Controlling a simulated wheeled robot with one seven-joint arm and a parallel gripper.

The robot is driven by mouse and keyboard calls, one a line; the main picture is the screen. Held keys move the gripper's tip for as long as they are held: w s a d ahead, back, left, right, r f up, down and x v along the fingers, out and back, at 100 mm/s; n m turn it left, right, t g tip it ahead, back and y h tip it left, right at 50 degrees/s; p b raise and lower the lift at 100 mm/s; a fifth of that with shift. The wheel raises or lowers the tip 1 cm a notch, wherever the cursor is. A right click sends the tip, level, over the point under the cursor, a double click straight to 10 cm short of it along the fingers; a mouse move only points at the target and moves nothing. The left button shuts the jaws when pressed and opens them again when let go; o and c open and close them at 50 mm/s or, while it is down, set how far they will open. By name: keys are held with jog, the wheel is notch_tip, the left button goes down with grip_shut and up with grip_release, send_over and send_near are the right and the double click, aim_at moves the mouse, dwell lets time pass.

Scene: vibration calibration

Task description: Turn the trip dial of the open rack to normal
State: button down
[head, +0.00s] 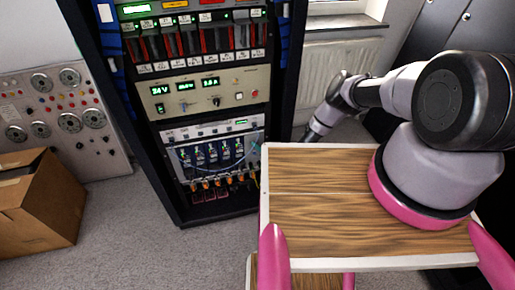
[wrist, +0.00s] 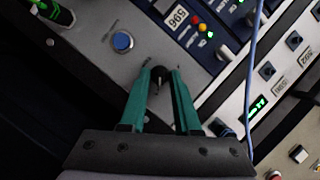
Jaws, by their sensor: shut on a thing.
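The open rack (head: 218,128) stands in the middle of the head view, a dark frame filled with instrument panels. In the wrist view, my gripper (wrist: 162,76) has its two teal fingers closed around a small black dial knob (wrist: 158,76) on a grey panel (wrist: 95,35). The knob is taken to be the trip dial; its markings are not readable, so its setting cannot be told. In the head view my arm reaches down at the right, and my gripper is not clearly visible there, near the tabletop's far left corner.
Beside the knob are a blue button (wrist: 122,41), coloured lamps (wrist: 202,27) and a loose blue cable (wrist: 252,65). A wood-topped cart surface (head: 320,200) lies close in front of the rack. A cardboard box (head: 45,210) and dial panel (head: 62,110) stand left. Carpet is clear between.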

jog(key=shift+s+a+n+t+h, duration=0.1)
jog(key=shift+a+n+t+h, duration=0.25)
jog(key=shift+n+h, duration=1.75)
jog(key=shift+s+a+n+t+h, duration=0.15)
jog(key=shift+n+t+h, duration=0.7)
jog(key=shift+n, duration=2.1)
jog(key=shift+w+a+n+t+h, duration=0.1)
jog(key=shift+a+n+t+h, duration=0.15)
jog(key=shift+n+h, duration=1.95)
jog(key=shift+n+y, duration=0.35)
jog(key=shift+n, duration=0.1)
jog(key=c, duration=0.6)
grip_release()
jog(key=shift+c, duration=0.2)
